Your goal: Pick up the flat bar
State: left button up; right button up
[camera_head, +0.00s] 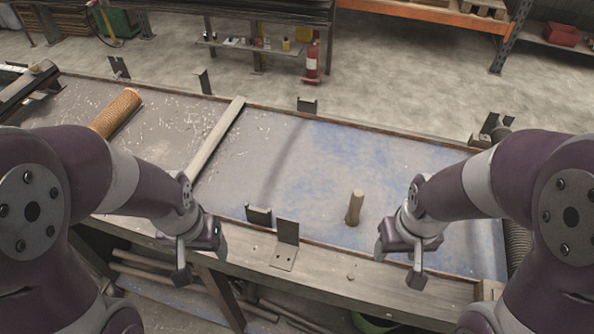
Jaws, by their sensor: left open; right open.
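A long, narrow grey-beige flat bar (217,137) lies across the worktable (260,150), running from the far edge down toward the near left. Its near end passes behind my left arm, so I cannot see whether it extends further. My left gripper (201,260) is open and empty at the table's near edge, nearer to me than the bar and apart from its visible part. My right gripper (398,263) is open and empty near the front edge, well to the right of the bar.
A brown mesh tube (117,113) lies on the table left of the bar. Metal angle brackets (287,242) stand along the table edges. The blue-stained middle right is mostly clear.

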aim_at(197, 165)
jog(key=j+z, duration=0.1)
jog(key=z, duration=0.25)
jog(key=j+z, duration=0.15)
jog(key=z, duration=0.15)
jog(key=j+z, duration=0.1)
jog(key=z, duration=0.25)
jog(key=k+j+z, duration=0.1)
jog(key=j, duration=0.3)
jog(key=k+j+z, duration=0.15)
jog(key=j, duration=0.2)
jog(key=j+z, duration=0.1)
jog(key=j, duration=0.3)
jog(key=k+j+z, duration=0.1)
jog(key=j, duration=0.25)
jog(key=k+j+z, duration=0.15)
jog(key=k+j, duration=0.1)
jog(key=j, duration=0.05)
